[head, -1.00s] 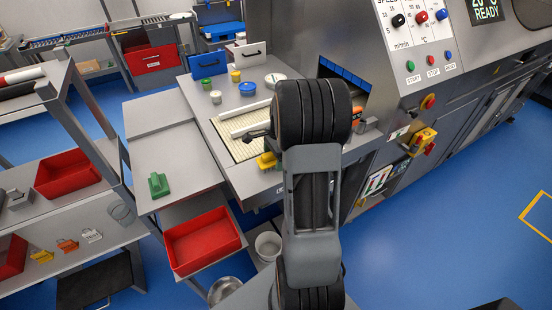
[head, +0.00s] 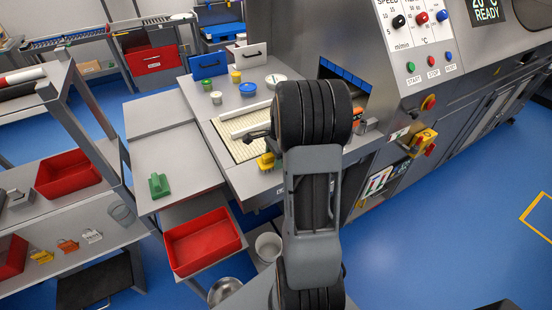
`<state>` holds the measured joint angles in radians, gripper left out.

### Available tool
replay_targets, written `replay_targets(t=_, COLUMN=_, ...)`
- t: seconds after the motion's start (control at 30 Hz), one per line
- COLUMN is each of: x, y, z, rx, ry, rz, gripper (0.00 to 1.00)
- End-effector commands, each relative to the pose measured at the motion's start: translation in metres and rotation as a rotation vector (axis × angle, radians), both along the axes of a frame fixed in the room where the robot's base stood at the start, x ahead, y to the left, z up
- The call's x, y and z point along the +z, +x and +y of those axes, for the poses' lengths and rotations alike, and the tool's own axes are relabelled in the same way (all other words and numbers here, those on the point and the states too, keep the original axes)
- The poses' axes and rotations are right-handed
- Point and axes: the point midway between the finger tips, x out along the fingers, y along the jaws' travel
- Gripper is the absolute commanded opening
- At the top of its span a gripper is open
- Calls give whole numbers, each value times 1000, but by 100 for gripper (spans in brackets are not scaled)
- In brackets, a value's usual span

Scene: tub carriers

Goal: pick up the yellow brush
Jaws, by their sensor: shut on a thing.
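The yellow brush (head: 266,160) is at the front edge of the machine's infeed table, just left of my arm. My arm hides part of the area around it. My gripper (head: 262,148) shows only as a small dark part beside the arm, directly above the brush, and is shut on it. I cannot tell whether the brush is clear of the table surface. A green brush (head: 159,185) lies on the grey side table to the left.
A white roller (head: 245,122) lies over the cream belt (head: 243,150) behind the brush. Small pots and blue and white handled plates stand at the back of the table. A red tub (head: 203,240) and a white bucket (head: 268,246) are below. Blue floor at right is open.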

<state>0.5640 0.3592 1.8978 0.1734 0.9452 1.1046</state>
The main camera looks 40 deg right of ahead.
Motion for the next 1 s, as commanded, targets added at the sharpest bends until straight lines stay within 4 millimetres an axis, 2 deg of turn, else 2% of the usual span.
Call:
replay_targets(t=0.17, x=8, y=1, z=0, rx=0, ry=-2, rz=-3, gripper=27)
replay_targets(t=0.37, x=35, y=-2, z=-1, rx=0, ry=-4, rz=-5, gripper=27)
replay_targets(t=0.67, x=93, y=-52, z=-10, rx=-4, ry=-4, rz=-6, gripper=27)
replay_targets(t=0.8, x=104, y=-84, z=-17, rx=-6, ry=-3, rz=-4, gripper=27)
replay_targets(t=1.0, x=119, y=-116, z=-22, rx=-4, ry=-2, rz=-2, gripper=27)
